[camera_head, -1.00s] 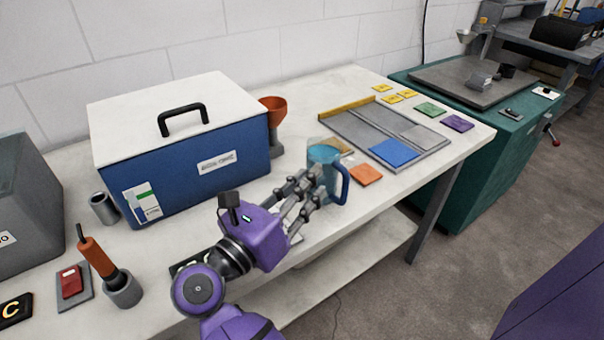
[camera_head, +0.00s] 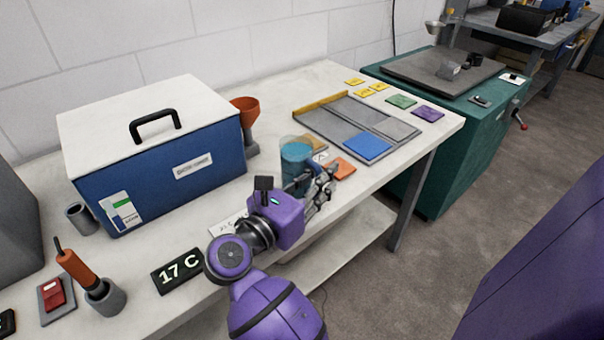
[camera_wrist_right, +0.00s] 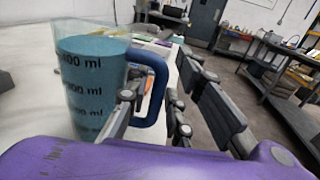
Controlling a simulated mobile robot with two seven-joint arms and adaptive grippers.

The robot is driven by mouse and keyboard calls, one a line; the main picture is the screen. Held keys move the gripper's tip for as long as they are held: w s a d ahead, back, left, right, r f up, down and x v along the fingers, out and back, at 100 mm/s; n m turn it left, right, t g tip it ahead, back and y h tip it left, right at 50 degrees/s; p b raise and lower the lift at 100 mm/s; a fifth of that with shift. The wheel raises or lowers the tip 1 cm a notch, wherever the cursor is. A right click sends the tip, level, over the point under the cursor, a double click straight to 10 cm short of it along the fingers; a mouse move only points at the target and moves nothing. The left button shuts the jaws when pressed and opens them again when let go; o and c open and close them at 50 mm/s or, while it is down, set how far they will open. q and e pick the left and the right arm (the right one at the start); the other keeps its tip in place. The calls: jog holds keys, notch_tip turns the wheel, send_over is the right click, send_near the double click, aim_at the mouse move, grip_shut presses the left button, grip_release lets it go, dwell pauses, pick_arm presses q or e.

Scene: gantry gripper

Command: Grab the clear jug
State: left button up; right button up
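The clear jug (camera_head: 296,156) stands upright on the white table and holds blue liquid. In the right wrist view the jug (camera_wrist_right: 92,85) shows volume marks and a blue handle (camera_wrist_right: 158,88) on its right side. My right gripper (camera_head: 318,187) is at the jug's near right side, at the handle. Its fingers are open, and in the wrist view the handle shows between the fingers (camera_wrist_right: 155,108). I cannot tell whether any finger touches it. The fingers hide most of the handle in the head view. My left gripper is not in view.
A blue box (camera_head: 160,168) with a white lid stands left of the jug, and an orange funnel (camera_head: 245,110) stands behind it. A grey tray (camera_head: 330,128) with a blue panel lies to the right. An orange tile (camera_head: 343,166) lies close beside the jug. A 17 C display (camera_head: 178,270) lies near the front edge.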

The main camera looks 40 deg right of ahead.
grip_shut()
jog(key=shift+r, duration=0.1)
